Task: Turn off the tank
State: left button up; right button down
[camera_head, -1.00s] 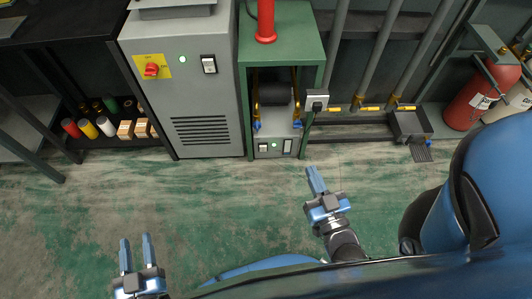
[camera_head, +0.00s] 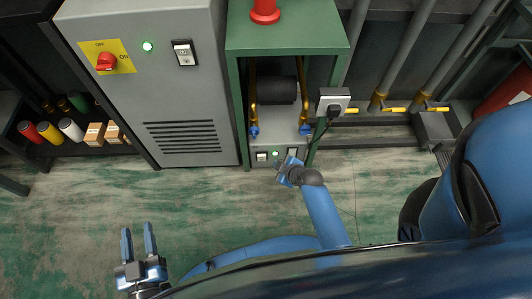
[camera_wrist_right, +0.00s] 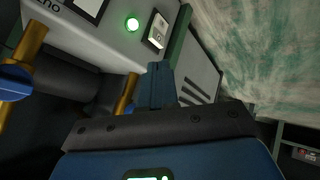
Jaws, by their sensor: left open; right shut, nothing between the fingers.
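A green-framed unit (camera_head: 285,38) holds a dark cylinder (camera_head: 277,91) between brass pipes with blue valve handles (camera_head: 254,130). Its light panel at the bottom has a white rocker switch (camera_head: 262,156) and a lit green light (camera_head: 275,154). In the right wrist view, the rocker switch (camera_wrist_right: 157,29) and green light (camera_wrist_right: 132,24) lie just beyond my right gripper (camera_wrist_right: 160,75), which is shut and empty. In the head view my right gripper (camera_head: 284,167) is at this panel; contact cannot be told. My left gripper (camera_head: 138,238) is open and empty over the floor. Which object is the tank is unclear.
A grey cabinet (camera_head: 190,95) with a red rotary knob (camera_head: 107,62), green light and black-framed switch stands left of the unit. A socket with plug (camera_head: 333,102) is on its right. A red cylinder (camera_head: 507,90) stands far right. The floor in front is clear.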

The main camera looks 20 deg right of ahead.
jog(key=s+f+n, duration=0.1)
jog(key=s+a+n+g, duration=0.1)
jog(key=n, duration=0.1)
jog(key=shift+f+y, duration=0.3)
jog(key=shift+f, duration=0.05)
jog(key=b, duration=0.8)
send_near(262, 158)
jog(key=x, duration=0.6)
jog(key=shift+s+a+f, duration=0.25)
jog(key=shift+s+f, duration=0.05)
jog(key=shift+f, duration=0.1)
